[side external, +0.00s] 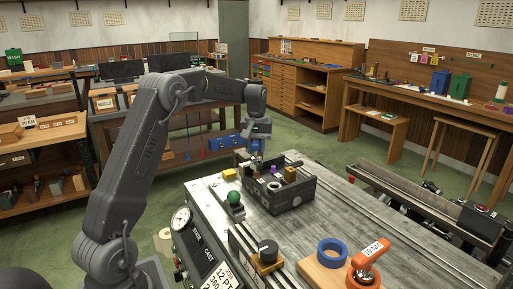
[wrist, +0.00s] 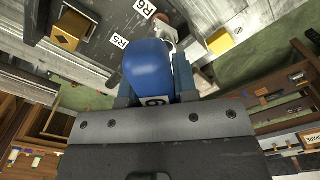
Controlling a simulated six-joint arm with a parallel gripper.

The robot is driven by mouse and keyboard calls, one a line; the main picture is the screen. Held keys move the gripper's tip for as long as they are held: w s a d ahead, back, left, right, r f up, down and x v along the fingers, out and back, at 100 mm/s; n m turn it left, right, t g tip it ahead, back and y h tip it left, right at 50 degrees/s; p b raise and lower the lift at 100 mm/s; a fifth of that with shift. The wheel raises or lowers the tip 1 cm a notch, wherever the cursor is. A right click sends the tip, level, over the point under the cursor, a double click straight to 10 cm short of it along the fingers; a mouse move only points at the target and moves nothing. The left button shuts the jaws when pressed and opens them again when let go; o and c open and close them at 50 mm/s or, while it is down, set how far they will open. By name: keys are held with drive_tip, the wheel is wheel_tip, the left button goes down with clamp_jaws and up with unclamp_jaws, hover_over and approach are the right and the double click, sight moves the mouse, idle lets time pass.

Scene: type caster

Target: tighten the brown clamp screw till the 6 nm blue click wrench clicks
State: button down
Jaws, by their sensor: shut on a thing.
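My gripper (wrist: 155,97) is shut on the blue click wrench (wrist: 150,68), whose rounded blue handle carries a partly hidden white label. In the side external view my gripper (side external: 257,150) is low over the far left end of the black caster mould block (side external: 297,193). Past the handle, in the wrist view, a grey metal part and a small reddish-brown round piece (wrist: 170,19) show, probably the brown clamp screw. The handle hides part of this area, so I cannot tell whether the wrench is seated on the screw.
An orange wrench (side external: 367,262) labelled 10 NM stands on a wooden block beside an empty blue ring (side external: 332,252). A yellow block (side external: 230,174), a green ball knob (side external: 234,197) and a dial gauge (side external: 181,219) are near the mould. The grey bench top right of the mould is clear.

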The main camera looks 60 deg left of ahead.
drive_tip(key=shift+f, duration=1.35)
idle(0.5)
drive_tip(key=n, duration=1)
